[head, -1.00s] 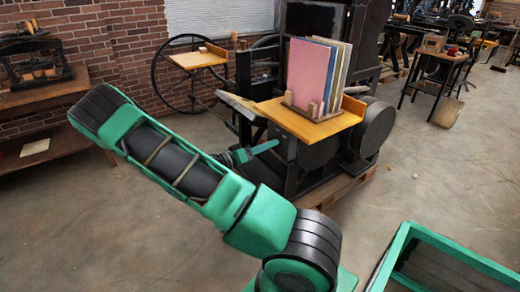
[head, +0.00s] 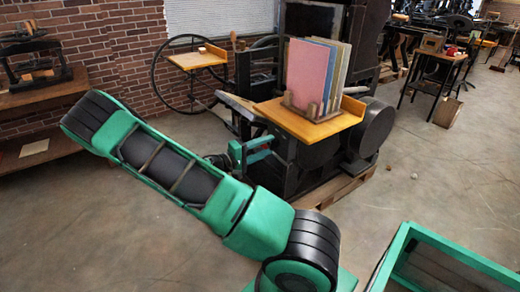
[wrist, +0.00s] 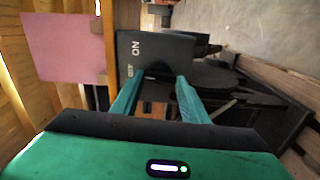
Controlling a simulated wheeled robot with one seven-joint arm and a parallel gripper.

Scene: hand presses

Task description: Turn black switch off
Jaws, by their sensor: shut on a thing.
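The press (head: 318,150) stands in the middle of the head view. In the wrist view, a black switch panel (wrist: 190,48) carries the white letters ON and, partly covered, OFF. A dark switch part (wrist: 158,70) shows between my fingertips at the panel's lower edge; its setting is hard to tell. My gripper (wrist: 157,76) has its two green fingers on either side of this dark part, shut on it. In the head view, my gripper (head: 262,148) is at the press's left side, below the wooden board, and the switch cannot be made out there.
A wooden board (head: 290,121) holding upright coloured books (head: 308,75) juts out just above my gripper. A pink book cover also shows in the wrist view (wrist: 65,47). A green-framed box (head: 455,258) is at the lower right. Open floor (head: 390,205) lies right of the press.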

